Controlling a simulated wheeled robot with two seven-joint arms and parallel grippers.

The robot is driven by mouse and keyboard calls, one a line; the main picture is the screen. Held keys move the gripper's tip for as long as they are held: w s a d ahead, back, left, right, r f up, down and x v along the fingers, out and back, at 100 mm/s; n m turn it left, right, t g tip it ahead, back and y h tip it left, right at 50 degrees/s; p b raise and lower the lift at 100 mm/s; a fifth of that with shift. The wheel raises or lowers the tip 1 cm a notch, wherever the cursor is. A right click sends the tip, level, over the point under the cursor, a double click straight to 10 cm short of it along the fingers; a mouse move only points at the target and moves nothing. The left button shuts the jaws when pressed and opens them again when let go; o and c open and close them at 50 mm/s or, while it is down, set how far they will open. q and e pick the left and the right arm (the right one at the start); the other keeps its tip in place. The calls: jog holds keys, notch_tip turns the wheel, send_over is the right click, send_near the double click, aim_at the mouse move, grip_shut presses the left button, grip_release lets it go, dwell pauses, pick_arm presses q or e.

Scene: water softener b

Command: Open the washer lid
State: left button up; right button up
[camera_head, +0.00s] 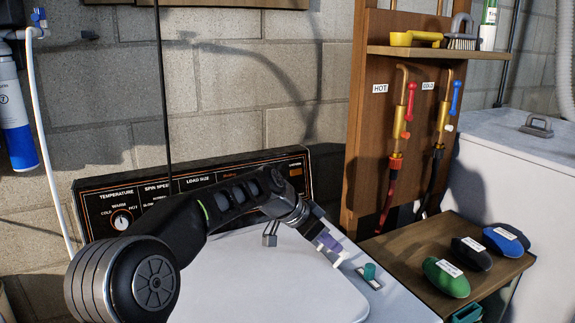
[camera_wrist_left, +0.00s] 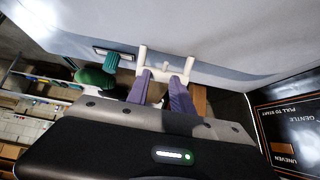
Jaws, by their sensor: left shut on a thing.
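The washer lid (camera_head: 250,280) is a pale grey-white panel and looks closed, lying flat on the washer top. It also fills the upper part of the left wrist view (camera_wrist_left: 220,30). My left gripper (camera_head: 332,250), with purple fingers, reaches over the lid to its right edge. The exact contact is small and partly hidden. My right gripper is not in view.
The control panel (camera_head: 130,212) stands behind the lid. A teal knob (camera_head: 369,271) sits beside the gripper. Hot and cold taps (camera_head: 400,115) are on the wooden board behind. A white chest (camera_head: 530,190) is at right.

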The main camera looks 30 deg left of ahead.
pick_arm(q)
jog(key=shift+w+d+r+p, duration=0.15)
jog(key=shift+w+r+p, duration=0.15)
jog(key=shift+r+p, duration=0.3)
jog(key=shift+w+d+r+p, duration=0.15)
jog(key=shift+w+r+p, duration=0.25)
jog(key=shift+r, duration=0.3)
grip_shut()
notch_tip(320, 180, up, 10)
jog(key=s+a+p, duration=0.1)
jog(key=s+p, duration=0.1)
jog(key=p, duration=0.3)
jog(key=shift+s+a+f+p, duration=0.15)
jog(key=shift+s+a+p, duration=0.15)
jog(key=shift+s+a, duration=0.1)
jog(key=shift+o, duration=0.2)
grip_release()
jog(key=o, duration=0.4)
jog(key=shift+o, duration=0.2)
jog(key=v, duration=0.7)
jog(key=shift+a+r+b, duration=0.2)
jog(key=shift+r+b, duration=0.1)
jog(key=shift+b, duration=0.15)
